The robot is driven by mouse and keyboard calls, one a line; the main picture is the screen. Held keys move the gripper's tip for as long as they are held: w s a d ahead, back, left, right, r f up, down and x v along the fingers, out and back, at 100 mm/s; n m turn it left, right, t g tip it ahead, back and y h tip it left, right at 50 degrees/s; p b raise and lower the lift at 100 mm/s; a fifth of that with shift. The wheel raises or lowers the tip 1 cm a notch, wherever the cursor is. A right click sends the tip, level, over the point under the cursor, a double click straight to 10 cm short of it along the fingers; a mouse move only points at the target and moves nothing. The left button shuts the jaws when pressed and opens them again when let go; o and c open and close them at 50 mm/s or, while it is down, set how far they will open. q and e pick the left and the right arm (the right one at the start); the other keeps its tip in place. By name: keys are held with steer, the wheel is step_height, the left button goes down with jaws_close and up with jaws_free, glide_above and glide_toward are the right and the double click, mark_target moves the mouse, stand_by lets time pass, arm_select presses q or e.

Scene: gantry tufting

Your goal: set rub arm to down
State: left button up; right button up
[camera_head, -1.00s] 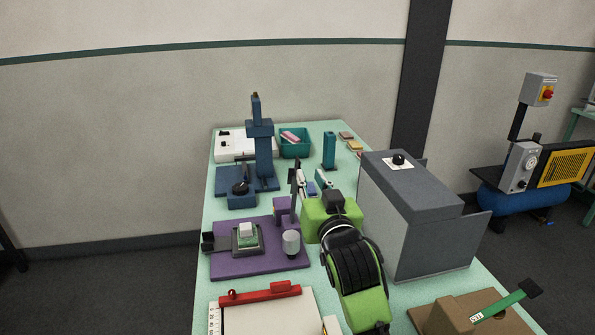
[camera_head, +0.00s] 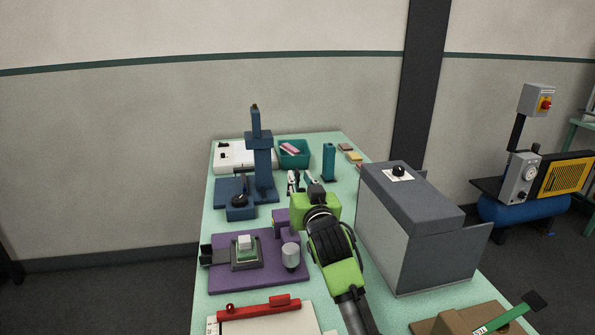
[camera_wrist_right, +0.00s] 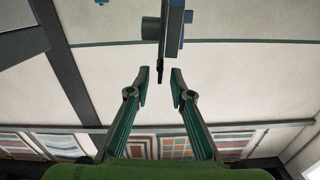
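The purple fixture (camera_head: 262,281) stands on the green table and carries a white-topped block (camera_head: 245,243), a pale cylinder (camera_head: 290,255) and a purple upright block (camera_head: 281,220). I cannot clearly make out the rub arm; my right gripper covers the area around the upright block. My right gripper (camera_head: 303,182) is above the back of this fixture, its fingers apart and pointing away. In the right wrist view the fingertips (camera_wrist_right: 160,84) are parted, with a dark narrow upright piece (camera_wrist_right: 160,68) seen between or beyond them. I see no contact. My left gripper is out of view.
A blue press (camera_head: 263,165) stands behind the purple fixture. A large grey box (camera_head: 416,240) stands to the right of my right arm. A red-clamped board (camera_head: 265,322) lies in front. A teal bin (camera_head: 293,155) and teal block (camera_head: 329,161) stand at the back.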

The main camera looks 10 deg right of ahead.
steer(key=shift+w, duration=1.75)
jaws_close()
